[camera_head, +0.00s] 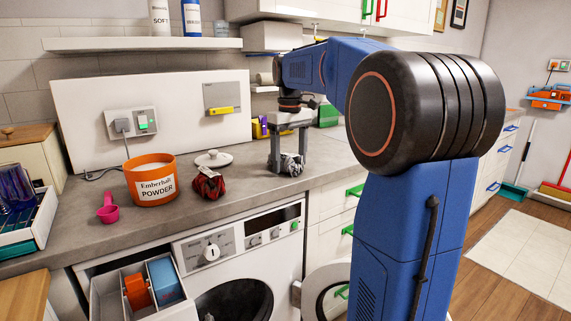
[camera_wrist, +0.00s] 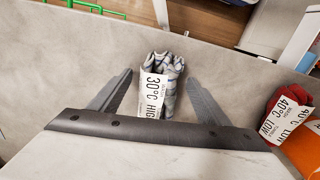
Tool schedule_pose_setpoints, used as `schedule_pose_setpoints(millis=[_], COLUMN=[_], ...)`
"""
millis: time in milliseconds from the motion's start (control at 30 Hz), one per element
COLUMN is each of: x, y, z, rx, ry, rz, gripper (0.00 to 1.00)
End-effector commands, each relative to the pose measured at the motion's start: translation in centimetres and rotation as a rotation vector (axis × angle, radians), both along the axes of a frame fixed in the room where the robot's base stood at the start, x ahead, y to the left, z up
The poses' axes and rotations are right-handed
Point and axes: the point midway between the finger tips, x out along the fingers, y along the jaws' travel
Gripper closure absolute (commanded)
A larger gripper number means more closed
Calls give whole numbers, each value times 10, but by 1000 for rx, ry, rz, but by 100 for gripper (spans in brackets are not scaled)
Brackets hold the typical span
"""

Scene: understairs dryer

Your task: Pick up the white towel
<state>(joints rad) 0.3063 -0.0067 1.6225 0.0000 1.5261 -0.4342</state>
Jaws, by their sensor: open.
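The white towel (camera_head: 292,166) is a small crumpled bundle with blue-grey markings on the grey counter. In the wrist view the towel (camera_wrist: 173,68) carries a white tag (camera_wrist: 152,95) reading "30°C HIGH". My gripper (camera_head: 289,158) points down over it, with its grey fingers open. In the wrist view the gripper (camera_wrist: 160,77) has one finger on each side of the towel, with a gap on both sides. I cannot tell how far the fingertips are above the counter.
A red bundle (camera_head: 208,184) tagged "40°C LOW" lies left of the towel, beside an orange powder tub (camera_head: 151,188). A white lid (camera_head: 213,159) lies behind it. A pink scoop (camera_head: 108,211) is further left. The washing machine (camera_head: 240,251) stands below the counter, its round door open.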

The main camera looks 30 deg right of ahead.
Motion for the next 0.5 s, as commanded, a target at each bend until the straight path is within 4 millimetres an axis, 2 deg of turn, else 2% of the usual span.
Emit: schedule_pose_setpoints(millis=[200,300,400,500], x=[0,0,0,0], y=[0,0,0,0], z=[0,0,0,0], rx=[0,0,0,0], ry=[0,0,0,-1], rz=[0,0,0,0], gripper=[32,56,76,76])
